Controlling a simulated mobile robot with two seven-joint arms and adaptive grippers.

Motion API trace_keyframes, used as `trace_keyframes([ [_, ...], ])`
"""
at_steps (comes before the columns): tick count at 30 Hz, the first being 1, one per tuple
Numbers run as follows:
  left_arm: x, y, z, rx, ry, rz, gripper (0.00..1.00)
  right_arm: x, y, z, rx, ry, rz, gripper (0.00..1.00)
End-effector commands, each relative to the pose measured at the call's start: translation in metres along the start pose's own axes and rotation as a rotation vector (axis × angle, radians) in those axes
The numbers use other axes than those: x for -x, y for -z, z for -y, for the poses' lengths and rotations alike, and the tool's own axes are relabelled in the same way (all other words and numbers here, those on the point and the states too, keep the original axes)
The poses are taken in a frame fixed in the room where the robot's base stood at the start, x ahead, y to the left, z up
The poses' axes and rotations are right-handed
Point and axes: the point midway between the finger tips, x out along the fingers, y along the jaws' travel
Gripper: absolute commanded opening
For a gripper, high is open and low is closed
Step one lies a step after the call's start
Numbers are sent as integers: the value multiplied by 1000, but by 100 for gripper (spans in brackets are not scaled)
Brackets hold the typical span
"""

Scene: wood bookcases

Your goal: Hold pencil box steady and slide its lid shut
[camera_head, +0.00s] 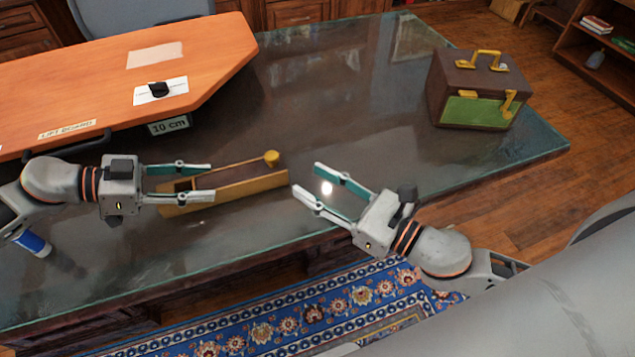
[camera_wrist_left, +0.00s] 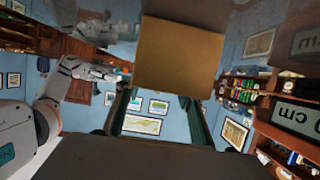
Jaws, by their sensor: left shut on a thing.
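The pencil box (camera_head: 250,187) is a long, narrow yellow-wood box lying on the dark table. A brown lid (camera_head: 235,175) runs along its top, with a round yellow knob (camera_head: 272,158) at the right end. My left gripper (camera_head: 213,181) is shut on the left part of the box, one finger along each long side. In the left wrist view the tan end of the box (camera_wrist_left: 180,55) fills the space beyond the fingers. How far the lid covers the left end is partly hidden. My right gripper (camera_head: 307,178) is open and empty, just right of the box and apart from the knob.
An orange lift board (camera_head: 215,55) on a 10 cm block (camera_head: 168,126) stands behind my left arm. A brown case with yellow handle (camera_head: 455,80) sits at the back right. A blue-and-white cylinder (camera_head: 35,243) lies at the left. The table's middle is clear.

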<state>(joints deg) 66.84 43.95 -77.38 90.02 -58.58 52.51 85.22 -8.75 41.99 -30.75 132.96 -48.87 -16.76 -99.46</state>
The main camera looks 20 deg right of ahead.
Motion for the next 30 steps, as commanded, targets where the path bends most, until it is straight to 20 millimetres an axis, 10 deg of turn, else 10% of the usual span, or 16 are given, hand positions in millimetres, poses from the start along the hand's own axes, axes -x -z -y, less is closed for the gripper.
trace_keyframes([
  [6, 0, 0, 0, 0, 0, 0, 9, 0, 0, 0, 0, 0, 0, 37],
  [7, 0, 0, 0, 0, 0, 0, 41, 0, 0, 0, 0, 0, 0, 37],
  [9, 0, 0, 0, 0, 0, 0, 58, 0, 0, 0, 0, 0, 0, 37],
  [22, 6, 0, 0, 0, 1, 1, 58, 0, 0, 0, -1, 0, 0, 37],
  [30, 52, -1, 1, 0, 5, 2, 58, 0, 0, 0, -1, 0, 0, 37],
])
